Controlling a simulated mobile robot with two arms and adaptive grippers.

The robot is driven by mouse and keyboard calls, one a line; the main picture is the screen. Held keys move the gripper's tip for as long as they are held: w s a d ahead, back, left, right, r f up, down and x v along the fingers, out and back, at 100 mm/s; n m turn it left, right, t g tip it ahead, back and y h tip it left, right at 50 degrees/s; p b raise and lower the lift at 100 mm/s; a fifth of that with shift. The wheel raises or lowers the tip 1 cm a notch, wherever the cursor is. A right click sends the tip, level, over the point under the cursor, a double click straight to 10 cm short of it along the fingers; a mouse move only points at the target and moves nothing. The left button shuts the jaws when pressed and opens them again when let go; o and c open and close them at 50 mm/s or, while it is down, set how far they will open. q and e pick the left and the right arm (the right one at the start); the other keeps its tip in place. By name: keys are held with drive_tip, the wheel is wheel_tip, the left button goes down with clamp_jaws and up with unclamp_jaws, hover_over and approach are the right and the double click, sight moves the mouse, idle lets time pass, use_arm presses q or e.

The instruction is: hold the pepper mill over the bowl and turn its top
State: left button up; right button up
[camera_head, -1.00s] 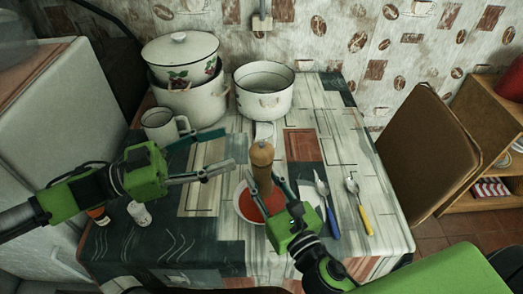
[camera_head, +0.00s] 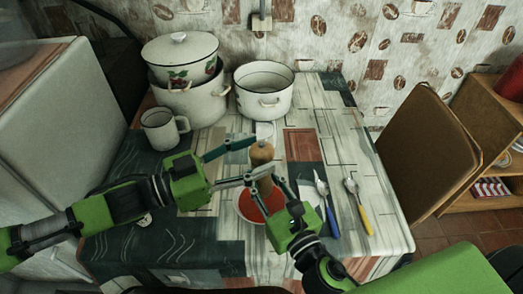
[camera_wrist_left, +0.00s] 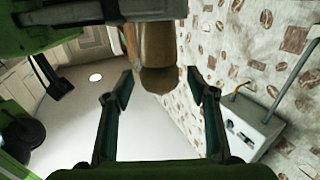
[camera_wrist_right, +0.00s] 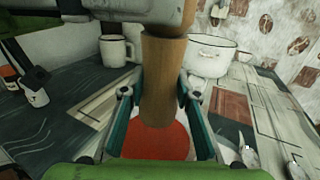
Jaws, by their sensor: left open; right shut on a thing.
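The wooden pepper mill (camera_head: 263,165) stands upright above the bowl (camera_head: 248,208), which holds something red. My right gripper (camera_head: 272,188) is shut on the lower body of the mill. In the right wrist view the mill (camera_wrist_right: 162,85) is between its fingers, with the red contents (camera_wrist_right: 160,142) below. My left gripper (camera_head: 249,160) is open, with its fingers reaching toward the mill's top from the left. In the left wrist view the mill's top (camera_wrist_left: 158,70) shows beyond and between the open fingertips. Part of the bowl is hidden by my right gripper.
A white mug (camera_head: 161,130), stacked pots (camera_head: 190,103) and an open white pot (camera_head: 264,92) stand at the back of the table. A blue-handled utensil (camera_head: 331,220) and a yellow-handled spoon (camera_head: 363,215) lie to the right. A brown chair (camera_head: 428,155) stands beyond the right edge.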

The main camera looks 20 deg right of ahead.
use_arm(q)
drive_tip(key=shift+w+d, duration=0.2)
drive_tip(key=shift+d, duration=0.8)
drive_tip(key=c, duration=1.1)
drive_tip(key=shift+r+g, duration=0.1)
drive_tip(key=shift+g, duration=0.4)
drive_tip(key=shift+m+g, duration=0.7)
drive_tip(key=shift+m, duration=0.1)
drive_tip(key=m+g, duration=0.2)
drive_tip(key=g, duration=0.1)
drive_tip(key=m+g, duration=0.1)
drive_tip(key=g, duration=0.2)
drive_tip(key=shift+w+d+m+y, duration=0.1)
drive_tip(key=shift+m+y, duration=0.2)
drive_tip(key=shift+m, duration=0.1)
drive_tip(key=shift+m+g+y, duration=1.1)
drive_tip(key=shift+m+g, duration=0.5)
drive_tip(key=shift+g, duration=0.6)
drive_tip(key=shift+m+g+y, duration=0.3)
drive_tip(key=shift+g, duration=0.1)
